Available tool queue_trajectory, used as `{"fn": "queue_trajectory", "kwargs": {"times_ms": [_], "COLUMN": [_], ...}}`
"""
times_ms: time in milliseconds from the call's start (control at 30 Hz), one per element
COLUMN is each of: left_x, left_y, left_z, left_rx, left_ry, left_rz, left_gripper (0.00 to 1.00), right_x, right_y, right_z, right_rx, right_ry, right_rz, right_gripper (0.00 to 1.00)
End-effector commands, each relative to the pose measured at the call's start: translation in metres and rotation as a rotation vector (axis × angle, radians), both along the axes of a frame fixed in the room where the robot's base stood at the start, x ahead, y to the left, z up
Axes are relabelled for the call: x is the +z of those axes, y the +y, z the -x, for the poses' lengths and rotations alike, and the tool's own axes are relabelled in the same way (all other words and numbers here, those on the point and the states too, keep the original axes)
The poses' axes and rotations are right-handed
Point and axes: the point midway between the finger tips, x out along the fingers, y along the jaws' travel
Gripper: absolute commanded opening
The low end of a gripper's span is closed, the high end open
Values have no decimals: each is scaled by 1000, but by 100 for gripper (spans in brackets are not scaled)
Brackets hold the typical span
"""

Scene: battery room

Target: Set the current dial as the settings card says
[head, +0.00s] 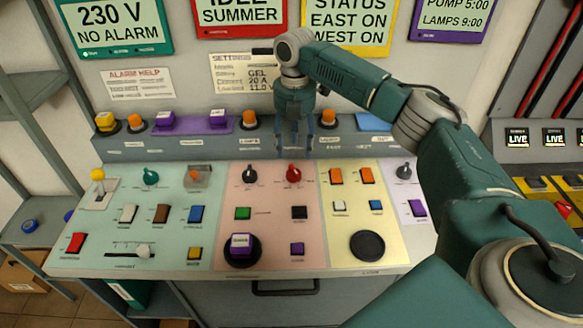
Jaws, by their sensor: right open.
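The settings card (232,72) is on the wall behind the panel, partly hidden by my right arm. I can read "GEL", "20 A" and "11.0 V" on it, with small row names at left. The pink panel section (270,262) carries a black dial (250,174) and a red dial (293,174). Their labels are too small to read, so I cannot tell which is the current dial. My right gripper (295,151) points down, open and empty, behind and above these two dials, apart from them. My left gripper is out of view.
A lever with a yellow knob (97,175) rises at left. Several buttons and switches crowd the panel. A raised ledge (200,146) with lamps runs behind it. My right arm covers the right side.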

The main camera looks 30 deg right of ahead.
Motion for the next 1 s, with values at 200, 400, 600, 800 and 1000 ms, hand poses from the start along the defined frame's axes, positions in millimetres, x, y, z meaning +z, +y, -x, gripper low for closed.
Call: {"fn": "queue_trajectory", "kwargs": {"times_ms": [200, 400, 600, 800, 1000], "left_x": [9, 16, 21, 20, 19], "left_y": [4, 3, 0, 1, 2], "left_z": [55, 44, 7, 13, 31], "left_rx": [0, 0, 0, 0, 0], "left_ry": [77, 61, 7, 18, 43], "left_rz": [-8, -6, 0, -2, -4], "left_gripper": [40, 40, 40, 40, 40], "right_x": [-41, -74, -89, -91, -90], "right_y": [0, 0, 0, 0, 0], "right_z": [2, 1, 1, 0, 0], "right_rx": [0, -2, -1, -1, -1], "right_ry": [4, 3, 1, 0, 0], "right_rz": [1, 0, 0, 0, 0], "right_gripper": [54, 54, 54, 54, 30]}}
